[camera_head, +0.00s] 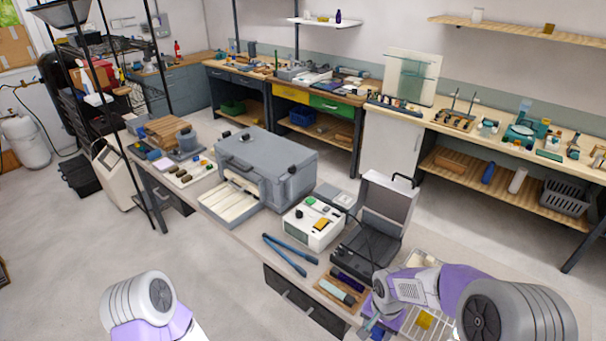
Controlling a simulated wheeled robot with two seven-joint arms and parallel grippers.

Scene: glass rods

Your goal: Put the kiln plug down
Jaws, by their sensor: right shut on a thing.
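My right gripper (370,324) reaches in from the lower right and points down over the near end of the bench. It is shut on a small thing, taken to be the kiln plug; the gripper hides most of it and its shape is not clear. The grey box kiln (262,160) stands further back on the same bench, with a pale open tray-like front (228,199). My left arm shows at the lower left, but its gripper is out of view.
A white instrument box (313,226), an open dark case (385,205) and blue-handled tongs (286,254) lie between kiln and gripper. A wooden tray with dark rolls (341,290), a purple mat and a wire rack (425,262) are close to the gripper.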

